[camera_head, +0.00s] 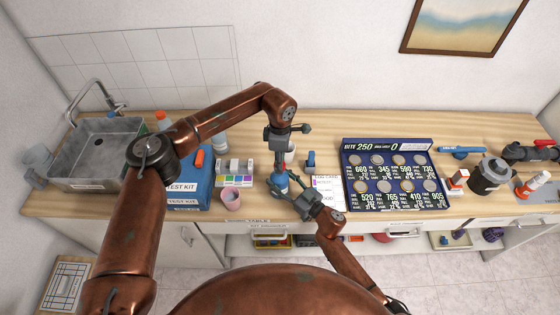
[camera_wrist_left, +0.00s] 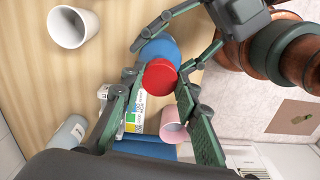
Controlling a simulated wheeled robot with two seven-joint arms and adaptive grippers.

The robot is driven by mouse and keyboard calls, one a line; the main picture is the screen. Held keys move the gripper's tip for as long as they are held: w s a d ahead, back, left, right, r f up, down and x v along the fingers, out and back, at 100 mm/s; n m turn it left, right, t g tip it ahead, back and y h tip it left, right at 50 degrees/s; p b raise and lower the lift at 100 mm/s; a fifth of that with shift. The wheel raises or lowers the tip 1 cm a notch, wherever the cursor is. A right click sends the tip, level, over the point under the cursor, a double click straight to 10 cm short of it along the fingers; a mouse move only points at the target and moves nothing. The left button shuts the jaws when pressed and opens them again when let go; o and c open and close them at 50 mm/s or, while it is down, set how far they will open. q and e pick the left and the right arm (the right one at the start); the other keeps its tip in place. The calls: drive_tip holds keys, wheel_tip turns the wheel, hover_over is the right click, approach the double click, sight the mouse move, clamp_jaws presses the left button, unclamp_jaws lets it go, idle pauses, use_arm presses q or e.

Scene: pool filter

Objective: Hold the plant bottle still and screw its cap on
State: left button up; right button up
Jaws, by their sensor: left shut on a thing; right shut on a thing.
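The blue plant bottle (camera_head: 279,184) stands near the front of the wooden counter; it also shows in the left wrist view (camera_wrist_left: 160,49). My right gripper (camera_head: 284,190) is shut around it from the front right, and its dark fingers also show in the wrist view (camera_wrist_left: 168,43). The red cap (camera_wrist_left: 159,77) is between the finger pads of my left gripper (camera_wrist_left: 158,80), which is shut on it over the bottle's top. I cannot tell whether the threads are engaged.
A pink cup (camera_head: 231,199) stands close to the left of the bottle. A white cup (camera_head: 290,153) is behind it. A blue test kit box (camera_head: 188,191) and sink (camera_head: 97,150) are further left. A paper sheet (camera_head: 327,190) and dark blue coin board (camera_head: 391,176) lie right.

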use_arm(q)
drive_tip(key=shift+f, duration=0.85)
drive_tip(key=o, duration=1.2)
drive_tip(key=shift+c, duration=0.4)
